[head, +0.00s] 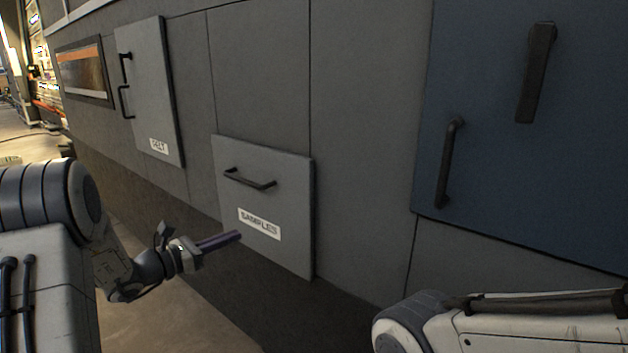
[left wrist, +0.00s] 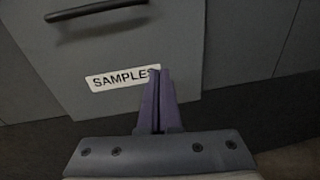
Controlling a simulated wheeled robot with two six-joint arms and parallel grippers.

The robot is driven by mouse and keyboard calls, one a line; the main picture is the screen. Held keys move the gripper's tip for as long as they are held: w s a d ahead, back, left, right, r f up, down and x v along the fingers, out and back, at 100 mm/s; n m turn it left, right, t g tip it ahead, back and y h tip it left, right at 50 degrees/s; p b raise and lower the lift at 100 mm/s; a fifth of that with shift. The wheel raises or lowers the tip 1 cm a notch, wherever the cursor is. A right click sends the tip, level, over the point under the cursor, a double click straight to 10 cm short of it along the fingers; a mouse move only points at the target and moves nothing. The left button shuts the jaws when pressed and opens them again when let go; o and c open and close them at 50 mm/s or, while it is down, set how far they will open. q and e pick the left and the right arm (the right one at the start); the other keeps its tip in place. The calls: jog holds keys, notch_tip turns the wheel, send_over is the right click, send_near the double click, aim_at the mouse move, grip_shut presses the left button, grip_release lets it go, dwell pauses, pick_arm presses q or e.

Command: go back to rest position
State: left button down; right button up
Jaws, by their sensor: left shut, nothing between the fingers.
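My left gripper (head: 236,237) is shut and empty, its purple fingers pointing right in the head view. It is in front of the lower part of the grey SAMPLES door (head: 290,190), below the door's black handle (head: 250,180). In the left wrist view the two purple fingers (left wrist: 160,76) are together and overlap the end of the SAMPLES label (left wrist: 118,80). I cannot tell whether the fingertips touch the door. My right forearm shows at the lower right of the head view, but its gripper is not in view.
A framed window panel (head: 84,72) is at the far left. Brown floor lies open below the wall.

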pick_arm(q)
jog(key=s+d+f+m+g, duration=0.1)
jog(key=s+d+m+g, duration=0.65)
jog(key=s+d, duration=0.35)
jog(key=s+d+f+m+g, duration=0.1)
jog(key=s+d+m+g, duration=0.6)
jog(key=d, duration=0.6)
jog(key=s+a+f+m+y, duration=0.2)
jog(key=s+m+y, duration=0.3)
jog(key=s+m, duration=0.45)
jog(key=s+a+f+m+y, duration=0.1)
jog(key=s+f+m+y, duration=0.1)
jog(key=s+m+y, duration=0.55)
notch_tip(320, 180, up, 22)
jog(key=s+m+h+p, duration=0.1)
jog(key=m+h+p, duration=0.1)
jog(key=p, duration=2)
jog(key=shift+s+a+m+t, duration=0.25)
jog(key=shift+a+m+t, duration=0.15)
jog(key=shift+m, duration=0.25)
jog(key=shift+h, duration=0.25)
jog(key=shift+d, duration=0.15)
